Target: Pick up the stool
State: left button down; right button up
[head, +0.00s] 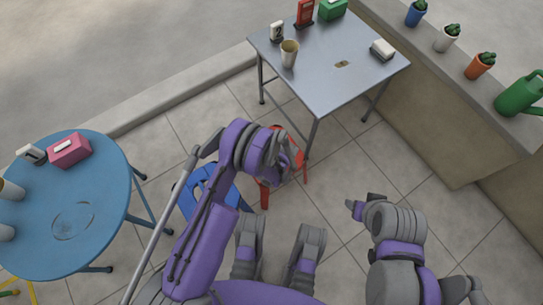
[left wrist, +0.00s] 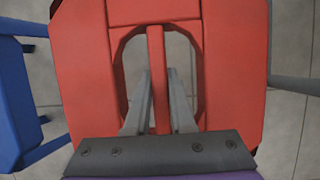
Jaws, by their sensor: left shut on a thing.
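A red stool (head: 264,194) stands on the tiled floor near the metal table in the head view, largely hidden by my left arm. In the left wrist view its red seat (left wrist: 85,70) fills the middle, with an oval opening split by a central bar. My left gripper (left wrist: 159,80) has its two fingers down in the opening, one on each side of the bar, and is shut on it. My right gripper (head: 354,209) is to the right, apart from the stool; its fingers are too small to read.
A blue stool (head: 222,195) stands close left of the red one. A round blue table (head: 105,215) is at the left. A grey metal table (head: 330,85) with several items stands behind the red stool. A low wall (head: 440,120) with plants runs along the right.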

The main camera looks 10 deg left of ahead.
pick_arm(q)
jog(key=shift+r, duration=0.15)
notch_tip(320, 180, up, 11)
jog(key=p, duration=0.3)
notch_tip(320, 180, up, 25)
jog(key=p, duration=1.1)
jog(key=shift+p, duration=0.4)
